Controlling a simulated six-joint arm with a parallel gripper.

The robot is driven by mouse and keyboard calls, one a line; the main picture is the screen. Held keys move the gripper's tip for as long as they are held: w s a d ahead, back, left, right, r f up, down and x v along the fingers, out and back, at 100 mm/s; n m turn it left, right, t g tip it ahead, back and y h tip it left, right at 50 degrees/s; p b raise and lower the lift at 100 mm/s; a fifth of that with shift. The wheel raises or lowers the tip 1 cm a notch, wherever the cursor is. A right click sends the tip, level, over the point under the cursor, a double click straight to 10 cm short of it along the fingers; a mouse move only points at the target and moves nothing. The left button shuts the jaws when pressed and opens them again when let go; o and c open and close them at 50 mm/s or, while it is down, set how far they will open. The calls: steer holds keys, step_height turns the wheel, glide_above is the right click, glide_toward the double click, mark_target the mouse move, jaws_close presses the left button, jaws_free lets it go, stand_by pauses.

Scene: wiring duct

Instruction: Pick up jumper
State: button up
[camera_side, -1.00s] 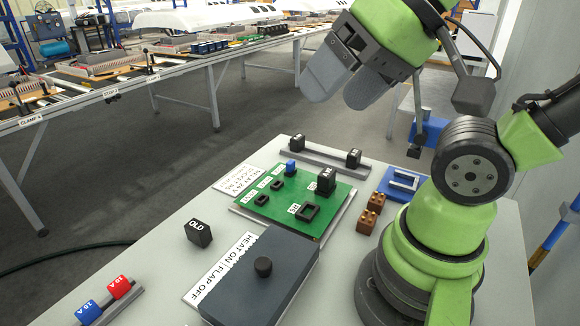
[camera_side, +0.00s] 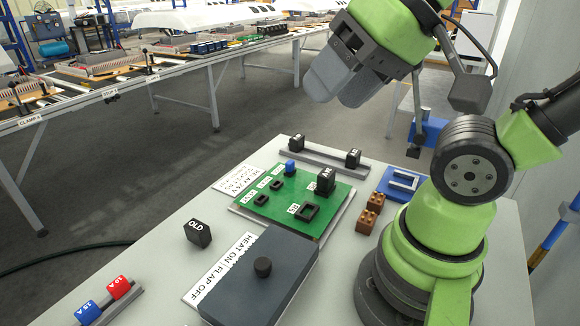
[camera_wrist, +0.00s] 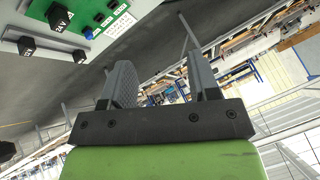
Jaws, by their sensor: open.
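A blue, U-shaped piece that looks like the jumper (camera_side: 404,180) sits on a blue holder (camera_side: 395,192) at the right of the bench, beside my arm's base. My gripper (camera_side: 337,93) is high above the far edge of the bench, up and left of the jumper and well apart from it. Its two grey fingers are open with nothing between them. In the wrist view my gripper (camera_wrist: 155,42) points over the floor and the far tables. The jumper is not visible in that view.
A green board (camera_side: 292,205) with black sockets and relays is mid-bench. Brown blocks (camera_side: 371,212) stand between it and the jumper. A grey box (camera_side: 262,275) with a knob, a block marked OLD (camera_side: 198,233) and a rail (camera_side: 325,163) are also there. Air around the gripper is clear.

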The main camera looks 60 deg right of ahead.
steer(key=w+d+n+g+h, duration=0.15)
steer(key=w+d, duration=0.25)
steer(key=w, duration=0.4)
steer(key=n+g, duration=0.3)
steer(key=g, duration=0.3)
glide_above(290, 162)
steer(key=shift+m+h, duration=0.25)
step_height(290, 162, down, 18)
steer(key=shift+f, duration=0.25)
step_height(290, 162, down, 4)
steer(key=shift+r, duration=0.2)
step_height(290, 162, down, 6)
steer(key=c, duration=0.9)
